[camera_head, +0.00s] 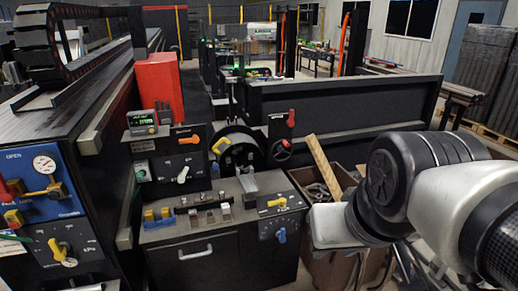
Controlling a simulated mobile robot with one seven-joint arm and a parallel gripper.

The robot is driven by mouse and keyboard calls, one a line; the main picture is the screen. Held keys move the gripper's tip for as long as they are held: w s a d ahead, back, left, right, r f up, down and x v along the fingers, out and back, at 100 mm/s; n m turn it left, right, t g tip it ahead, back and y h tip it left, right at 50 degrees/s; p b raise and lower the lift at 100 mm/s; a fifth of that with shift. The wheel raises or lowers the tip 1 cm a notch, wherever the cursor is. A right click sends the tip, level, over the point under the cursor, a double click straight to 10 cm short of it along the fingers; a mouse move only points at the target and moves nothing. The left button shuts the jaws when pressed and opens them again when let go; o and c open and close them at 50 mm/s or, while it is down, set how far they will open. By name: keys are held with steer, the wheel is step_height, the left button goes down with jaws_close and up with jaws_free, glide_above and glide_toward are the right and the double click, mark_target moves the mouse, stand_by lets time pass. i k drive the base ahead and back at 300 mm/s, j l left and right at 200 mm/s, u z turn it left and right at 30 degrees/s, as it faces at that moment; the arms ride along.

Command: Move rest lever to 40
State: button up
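Several levers show on the dark control panels, but their labels and scale numbers are too small to read, so I cannot tell which is the rest lever. A yellow lever (277,202) and a blue lever (281,235) are on the low front panel. My arm comes in from the right. Its pale end (337,226) hangs right of the front panel, apart from these levers. No fingertips can be made out.
At left, a blue panel (38,187) marked OPEN carries a gauge and yellow handles. A yellow lever (61,250) is below it. A red box (160,84) stands behind. A brown bin (318,182) with a wooden plank (322,163) is beside the front panel, near my arm.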

mark_target(283, 202)
steer(key=i+j+z, duration=0.1)
steer(key=i, duration=0.5)
steer(key=i+j, duration=0.2)
steer(key=i, duration=0.4)
steer(key=k, duration=0.05)
